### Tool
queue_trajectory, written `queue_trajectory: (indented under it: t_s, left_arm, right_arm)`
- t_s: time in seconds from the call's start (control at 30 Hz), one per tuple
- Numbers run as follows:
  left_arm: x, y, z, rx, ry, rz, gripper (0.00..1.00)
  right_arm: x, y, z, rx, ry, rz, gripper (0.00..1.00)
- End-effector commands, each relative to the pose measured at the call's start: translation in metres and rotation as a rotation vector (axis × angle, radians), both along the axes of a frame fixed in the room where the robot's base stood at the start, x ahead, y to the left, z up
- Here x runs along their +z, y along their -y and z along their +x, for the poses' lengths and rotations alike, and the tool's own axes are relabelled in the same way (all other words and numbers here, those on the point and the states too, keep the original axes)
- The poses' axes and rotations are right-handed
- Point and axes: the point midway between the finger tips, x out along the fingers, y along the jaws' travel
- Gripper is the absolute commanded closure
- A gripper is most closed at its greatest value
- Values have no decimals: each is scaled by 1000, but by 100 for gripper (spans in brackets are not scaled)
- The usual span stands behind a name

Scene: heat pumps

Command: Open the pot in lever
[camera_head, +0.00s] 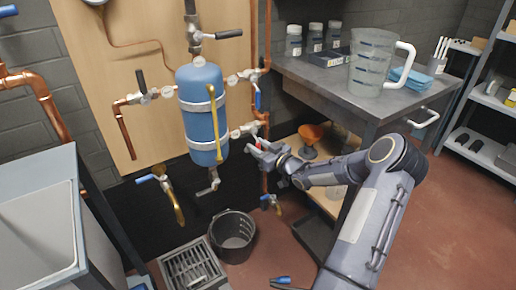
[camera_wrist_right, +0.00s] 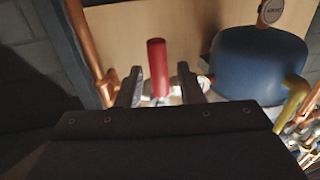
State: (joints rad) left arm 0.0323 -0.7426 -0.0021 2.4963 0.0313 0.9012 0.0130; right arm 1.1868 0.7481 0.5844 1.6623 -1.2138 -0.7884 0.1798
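A blue tank (camera_head: 203,112) with two bands is fixed upright to a wooden board, with pipes and lever valves around it. My right gripper (camera_head: 258,147) is beside its lower right valve (camera_head: 243,130), by the copper pipe. In the right wrist view a red lever handle (camera_wrist_right: 157,68) stands upright between the two open fingers of the gripper (camera_wrist_right: 160,88). A gap shows on each side of the handle. The blue tank (camera_wrist_right: 258,62) is to the right there. The lever's lower end and pivot are partly hidden. No lever label names it as the pot in lever. My left gripper is not in view.
A grey table (camera_head: 330,78) with a clear jug (camera_head: 371,65) stands to the right. A black bucket (camera_head: 232,238) and a floor grate (camera_head: 190,268) are below the tank. A sink (camera_head: 40,215) is at left. Other levers, black (camera_head: 229,33) and blue (camera_head: 257,100), project from the pipes.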

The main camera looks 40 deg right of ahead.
Motion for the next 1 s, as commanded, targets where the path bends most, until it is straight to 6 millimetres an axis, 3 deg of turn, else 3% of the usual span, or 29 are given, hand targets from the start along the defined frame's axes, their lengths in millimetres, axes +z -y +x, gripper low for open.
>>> queue_trajectory:
  t_s: [0.27, 0.53, 1.0]
  left_arm:
    - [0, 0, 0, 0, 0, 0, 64]
    - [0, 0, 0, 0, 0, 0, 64]
    - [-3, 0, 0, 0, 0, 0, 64]
  right_arm:
    - [0, 0, 2, 0, -1, 1, 67]
    - [0, 0, 1, 0, -1, 0, 100]
    - [0, 2, 1, 0, -6, -38, 100]
